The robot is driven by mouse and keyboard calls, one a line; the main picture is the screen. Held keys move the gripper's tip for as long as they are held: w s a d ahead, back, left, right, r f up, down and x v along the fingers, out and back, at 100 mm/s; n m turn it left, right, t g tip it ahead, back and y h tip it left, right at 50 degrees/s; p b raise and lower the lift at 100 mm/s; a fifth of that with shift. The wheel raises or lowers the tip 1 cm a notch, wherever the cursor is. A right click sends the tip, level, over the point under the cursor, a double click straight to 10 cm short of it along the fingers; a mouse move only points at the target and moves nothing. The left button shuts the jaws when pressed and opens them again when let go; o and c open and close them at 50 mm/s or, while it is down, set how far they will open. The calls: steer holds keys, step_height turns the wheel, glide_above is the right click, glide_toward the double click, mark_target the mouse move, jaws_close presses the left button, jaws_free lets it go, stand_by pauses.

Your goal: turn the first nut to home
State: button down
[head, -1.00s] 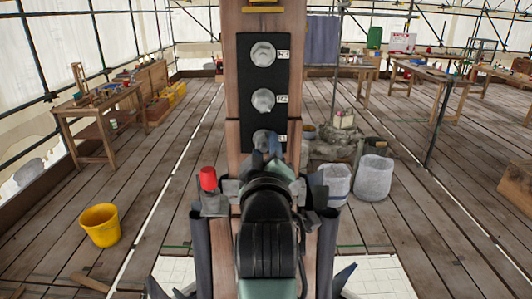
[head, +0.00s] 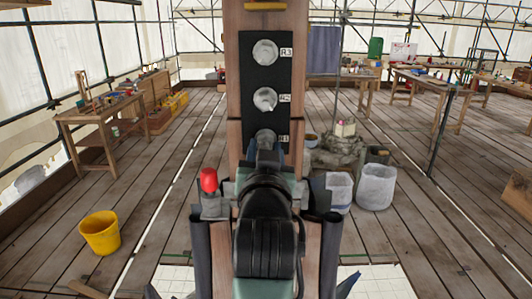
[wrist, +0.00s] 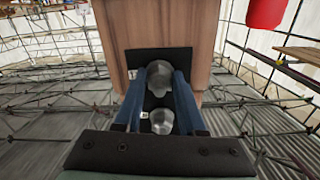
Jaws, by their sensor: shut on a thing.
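A wooden post (head: 286,68) carries a black plate (head: 265,79) with a vertical row of three grey nuts. The top nut (head: 265,52) is beside label R3, the middle nut (head: 265,99) beside R2. The lowest nut (head: 265,136), beside R1, is partly hidden by my gripper (head: 265,153). In the wrist view the blue fingers of my gripper (wrist: 158,88) lie on either side of this lowest nut (wrist: 159,74) and are shut on it. Another nut (wrist: 161,122) shows nearer the gripper's body in that view. The nut's exact turn is hard to read.
A red-capped object (head: 209,180) stands just left of my arm; it also shows in the wrist view (wrist: 266,12). A yellow bucket (head: 100,232) is on the floor at left. Pale sacks (head: 376,187) stand at right. Workbenches (head: 105,120) are farther back.

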steer(key=m+b, duration=0.1)
steer(key=m, duration=0.5)
steer(key=m+b, duration=0.1)
steer(key=m, duration=0.4)
steer(key=shift+a+r+m, duration=0.1)
steer(key=shift+a+m, duration=0.1)
steer(key=shift+m, duration=0.2)
stand_by(0.3)
steer(key=c, duration=0.5)
jaws_free()
steer(key=shift+s+b, duration=0.1)
steer(key=shift+b, duration=0.2)
steer(key=s+b, duration=0.4)
steer(key=s, duration=0.8)
steer(key=shift+s, duration=0.4)
